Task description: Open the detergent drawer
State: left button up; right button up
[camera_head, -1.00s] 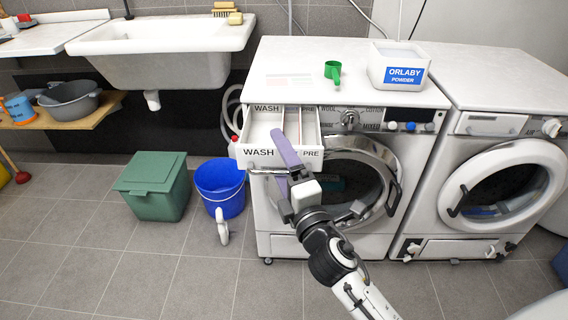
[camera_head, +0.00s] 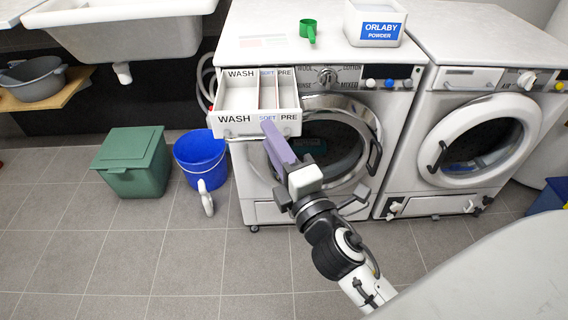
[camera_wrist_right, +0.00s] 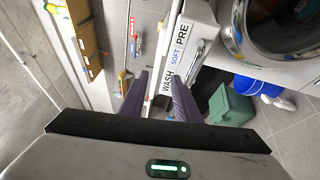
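The detergent drawer (camera_head: 233,131) of the left washing machine (camera_head: 345,90) is pulled out. Its inside shows compartments labelled WASH, SOFT and PRE. A bar handle (camera_head: 241,139) runs along its front, partly hidden by my fingers. My right gripper (camera_head: 278,146) is at the drawer front, below the SOFT and PRE labels. Contact cannot be told. My left gripper is not in view.
A green bin (camera_head: 134,164) and a blue bucket (camera_head: 200,158) stand on the floor left of the machine. A green scoop (camera_head: 309,31) and a powder box (camera_head: 374,22) stand on top. A second machine (camera_head: 470,130) is at the right. The floor in front is clear.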

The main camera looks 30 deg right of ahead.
jog(key=s+b, duration=0.1)
jog(key=s, duration=0.1)
jog(key=s+f+b, duration=0.1)
jog(key=s, duration=0.2)
jog(key=shift+a, duration=0.2)
dwell(0.8)
jog(key=s+a+f+m+g+y+p, duration=0.2)
jog(key=s+f+m+g+p, duration=0.3)
jog(key=f, duration=0.5)
jog(key=s+a+f+m+g+y+p, duration=0.2)
jog(key=s+f+m+g+p, duration=0.3)
jog(key=s+f+m, duration=0.4)
notch_tip(320, 180, down, 2)
jog(key=shift+s+a+f+m+g+p, duration=0.15)
jog(key=shift+a+m+g+p, duration=0.15)
jog(key=shift+a+m+p, duration=0.5)
